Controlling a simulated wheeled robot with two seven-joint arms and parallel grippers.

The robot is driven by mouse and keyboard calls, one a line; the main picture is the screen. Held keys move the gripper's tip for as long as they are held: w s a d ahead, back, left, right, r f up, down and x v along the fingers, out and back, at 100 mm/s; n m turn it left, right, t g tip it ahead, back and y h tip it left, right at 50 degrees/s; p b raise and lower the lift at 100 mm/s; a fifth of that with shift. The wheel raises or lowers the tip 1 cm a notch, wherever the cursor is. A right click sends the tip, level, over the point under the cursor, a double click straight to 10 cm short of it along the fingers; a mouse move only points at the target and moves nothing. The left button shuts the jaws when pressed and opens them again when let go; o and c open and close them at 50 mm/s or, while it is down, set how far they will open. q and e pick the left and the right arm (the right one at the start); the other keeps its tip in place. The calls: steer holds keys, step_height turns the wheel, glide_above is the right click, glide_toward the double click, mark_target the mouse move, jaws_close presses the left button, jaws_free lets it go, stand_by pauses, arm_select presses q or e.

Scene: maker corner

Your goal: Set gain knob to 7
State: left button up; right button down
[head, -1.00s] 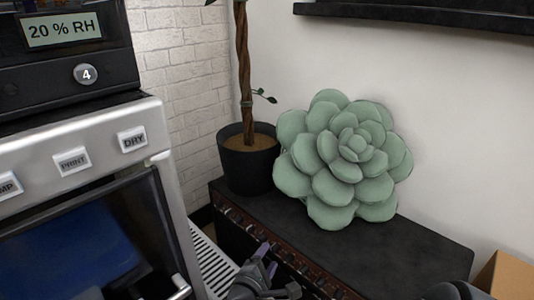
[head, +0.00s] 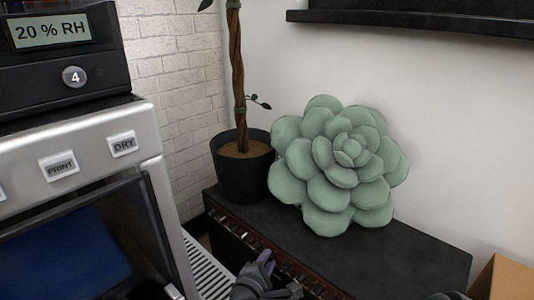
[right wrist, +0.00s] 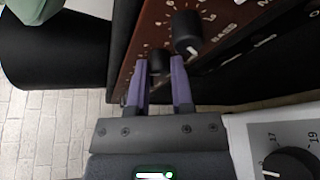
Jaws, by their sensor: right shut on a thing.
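A black amplifier (head: 420,250) has a reddish-brown front panel with a row of knobs along its upper front edge. My right gripper (head: 266,262) is at this panel in the head view. In the right wrist view its purple fingers (right wrist: 158,75) are shut on a black knob (right wrist: 159,58), one finger on each side. That knob's label and pointer are hidden, so I cannot read its name or setting. Beside it is another black knob (right wrist: 186,28) with a white pointer, by the word BASS. My left gripper is not in view.
A grey machine (head: 150,120) with PRINT and DRY buttons stands close on the left. A potted plant (head: 240,180) and a green succulent-shaped cushion (head: 340,165) are on the amplifier. A cardboard box (head: 505,280) is at lower right, and a dark shelf (head: 410,22) is above.

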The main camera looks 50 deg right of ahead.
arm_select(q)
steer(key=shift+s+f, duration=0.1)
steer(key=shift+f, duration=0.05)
arm_select(e)
steer(key=shift+f, duration=0.1)
steer(key=shift+f+m+t+h+b, duration=0.2)
steer(key=shift+m+t+h+b, duration=0.3)
steer(key=shift+m+b, duration=0.65)
steer(key=m+h+b, duration=0.1)
steer(key=m+b, duration=0.1)
steer(key=m, duration=0.1)
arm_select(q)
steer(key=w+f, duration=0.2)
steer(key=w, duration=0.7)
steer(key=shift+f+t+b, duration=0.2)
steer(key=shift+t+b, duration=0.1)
arm_select(e)
steer(key=shift+m, duration=0.35)
steer(key=c, duration=0.5)
jaws_free()
steer(key=shift+r, duration=0.1)
